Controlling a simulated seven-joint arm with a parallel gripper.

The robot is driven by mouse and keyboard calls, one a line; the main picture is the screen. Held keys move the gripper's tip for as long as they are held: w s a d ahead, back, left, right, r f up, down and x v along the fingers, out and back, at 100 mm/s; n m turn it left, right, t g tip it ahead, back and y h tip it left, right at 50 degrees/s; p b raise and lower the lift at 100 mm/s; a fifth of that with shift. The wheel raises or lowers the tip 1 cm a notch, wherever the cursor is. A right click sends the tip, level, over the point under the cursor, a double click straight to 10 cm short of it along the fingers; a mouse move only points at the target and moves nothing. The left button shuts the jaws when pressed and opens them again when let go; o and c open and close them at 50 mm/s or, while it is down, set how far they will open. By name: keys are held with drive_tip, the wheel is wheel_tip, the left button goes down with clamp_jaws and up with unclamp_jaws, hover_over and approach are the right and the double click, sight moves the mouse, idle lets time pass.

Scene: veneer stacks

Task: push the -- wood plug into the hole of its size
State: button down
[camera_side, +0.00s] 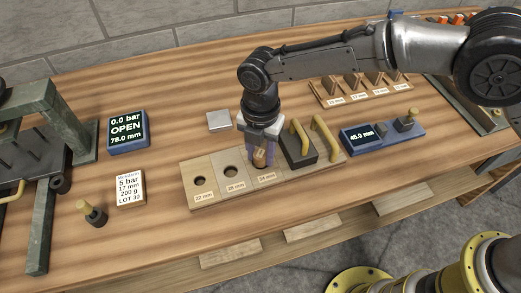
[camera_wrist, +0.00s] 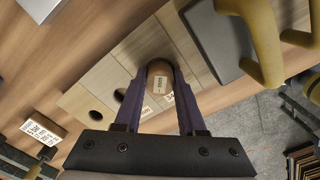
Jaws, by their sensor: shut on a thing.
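My gripper (camera_side: 262,153) is shut on a wood plug (camera_side: 260,158) with a small pale label. The plug stands upright between the purple fingers over the 34 mm section of the hole board (camera_side: 213,205). In the wrist view my gripper (camera_wrist: 161,76) holds the plug (camera_wrist: 159,84) by its sides; its label is too small to read. The 22 mm hole (camera_side: 199,181) and the 28 mm hole (camera_side: 231,171) are empty. The 34 mm hole is hidden by the plug and fingers, so I cannot tell whether the plug's lower end is in it.
A dark block (camera_side: 298,153) with a yellow handle stands close right of my gripper. Further right is a blue gauge (camera_side: 382,136) reading 45.0 mm. A metal plate (camera_side: 219,121) lies behind the board. A display (camera_side: 128,131) reads OPEN; a label block (camera_side: 130,188) stands left.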

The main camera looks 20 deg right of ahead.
drive_tip(key=shift+f, duration=0.3)
drive_tip(key=shift+r, duration=0.1)
drive_tip(key=shift+r, duration=0.35)
idle(0.3)
drive_tip(key=shift+m, duration=0.7)
drive_tip(key=shift+f, duration=0.45)
drive_tip(key=shift+r, duration=0.45)
